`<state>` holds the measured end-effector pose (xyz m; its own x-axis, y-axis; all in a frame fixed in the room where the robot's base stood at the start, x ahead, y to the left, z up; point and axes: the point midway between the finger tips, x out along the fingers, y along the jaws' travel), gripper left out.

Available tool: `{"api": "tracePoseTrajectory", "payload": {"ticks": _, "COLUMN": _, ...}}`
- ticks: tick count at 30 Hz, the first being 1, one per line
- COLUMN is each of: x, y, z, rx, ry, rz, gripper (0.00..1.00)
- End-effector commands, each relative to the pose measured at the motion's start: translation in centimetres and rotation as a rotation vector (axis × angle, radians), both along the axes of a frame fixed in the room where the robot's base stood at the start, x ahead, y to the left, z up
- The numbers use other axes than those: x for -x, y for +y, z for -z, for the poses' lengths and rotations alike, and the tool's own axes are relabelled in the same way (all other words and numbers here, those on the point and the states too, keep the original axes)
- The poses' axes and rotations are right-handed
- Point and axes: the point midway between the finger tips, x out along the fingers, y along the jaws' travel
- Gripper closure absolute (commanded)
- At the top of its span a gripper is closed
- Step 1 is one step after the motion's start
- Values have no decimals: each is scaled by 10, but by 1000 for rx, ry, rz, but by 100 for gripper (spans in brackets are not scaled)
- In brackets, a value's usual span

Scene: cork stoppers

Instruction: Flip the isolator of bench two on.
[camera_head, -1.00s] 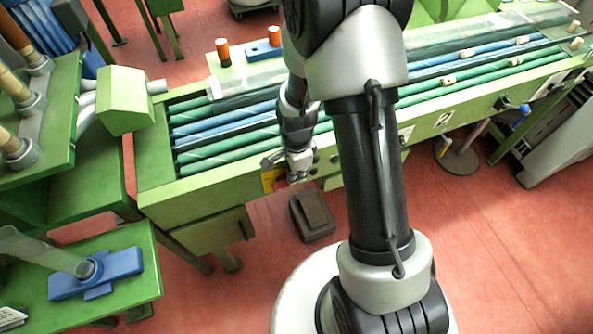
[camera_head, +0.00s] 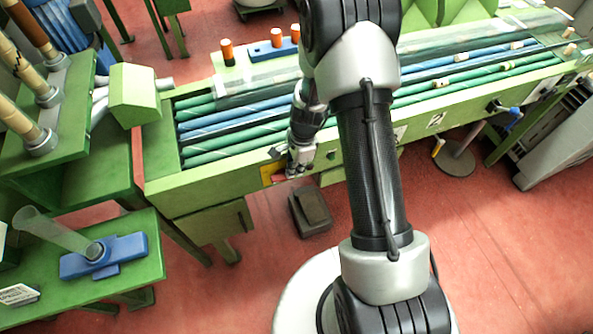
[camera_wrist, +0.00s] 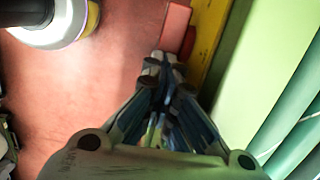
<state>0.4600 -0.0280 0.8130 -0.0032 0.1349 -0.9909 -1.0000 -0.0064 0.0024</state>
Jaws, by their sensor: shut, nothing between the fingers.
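The isolator is a yellow plate (camera_head: 267,173) on the front of the long green bench (camera_head: 205,197), partly hidden by my gripper. In the wrist view the yellow plate (camera_wrist: 208,45) runs along the green panel, with a red handle (camera_wrist: 175,26) sticking out beside it. My gripper (camera_head: 292,174) is shut and empty in front of the bench, right at the isolator. In the wrist view its fingertips (camera_wrist: 164,60) are together just below the handle's near end; I cannot tell whether they touch it. A plate marked 2 (camera_head: 436,119) is on the bench front, further right.
Green and blue rollers or tubes lie along the bench top. A dark grey box (camera_head: 310,212) sits on the red floor below the isolator. A green side table (camera_head: 110,282) with a blue fixture (camera_head: 105,256) stands at lower left. Open floor lies at lower right.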

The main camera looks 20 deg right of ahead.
Motion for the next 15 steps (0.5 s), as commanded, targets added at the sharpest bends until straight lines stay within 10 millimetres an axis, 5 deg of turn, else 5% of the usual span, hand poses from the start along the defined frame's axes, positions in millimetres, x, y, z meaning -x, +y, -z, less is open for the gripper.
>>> {"api": "tracePoseTrajectory", "payload": {"ticks": 15, "x": 1, "y": -6, "z": 7, "rx": 2, "ry": 1, "rz": 2, "gripper": 100}}
